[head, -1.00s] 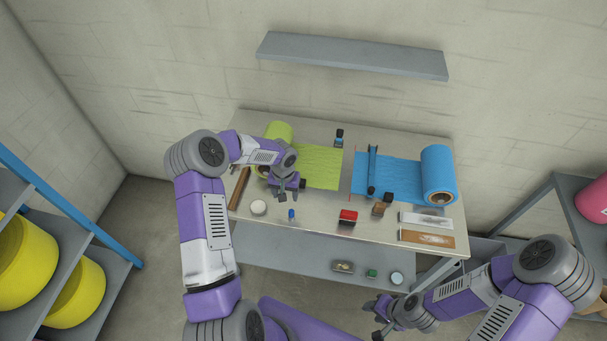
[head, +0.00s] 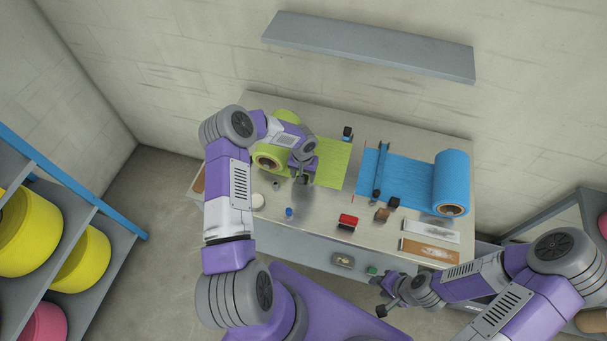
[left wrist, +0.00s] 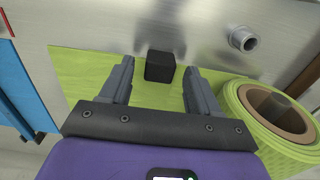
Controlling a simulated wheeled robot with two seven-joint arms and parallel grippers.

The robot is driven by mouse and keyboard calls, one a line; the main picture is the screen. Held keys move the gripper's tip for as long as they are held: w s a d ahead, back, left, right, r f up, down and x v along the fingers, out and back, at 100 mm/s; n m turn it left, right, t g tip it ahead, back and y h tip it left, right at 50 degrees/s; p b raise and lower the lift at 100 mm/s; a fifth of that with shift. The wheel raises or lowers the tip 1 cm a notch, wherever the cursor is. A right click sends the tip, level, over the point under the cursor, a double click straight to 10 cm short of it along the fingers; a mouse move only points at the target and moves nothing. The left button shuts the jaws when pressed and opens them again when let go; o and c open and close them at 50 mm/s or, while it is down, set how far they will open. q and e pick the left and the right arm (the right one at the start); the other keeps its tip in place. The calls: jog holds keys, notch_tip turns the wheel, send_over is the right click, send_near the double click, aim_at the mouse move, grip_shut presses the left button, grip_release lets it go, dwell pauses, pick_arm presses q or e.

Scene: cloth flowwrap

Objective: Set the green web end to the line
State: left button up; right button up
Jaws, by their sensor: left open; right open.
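The green web (head: 335,160) runs right from the green roll (head: 268,158) and lies flat on the table. Its free end lies left of a thin red line (head: 365,146), with a bare gap between them. The red line also shows in the left wrist view (left wrist: 7,24). My left gripper (head: 305,180) is over the near part of the green web. In the left wrist view its open fingers (left wrist: 158,72) point at a black block (left wrist: 160,66) at the web's edge, which appears between the fingertips. My right gripper (head: 382,295) is open and empty, in front of the table.
The blue web (head: 408,175) and blue roll (head: 452,180) lie right of the line, with a dark bar (head: 381,165) across the web.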

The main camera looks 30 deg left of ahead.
pick_arm(q)
jog(key=shift+w+f, duration=0.1)
jog(key=shift+f, duration=0.45)
grip_shut()
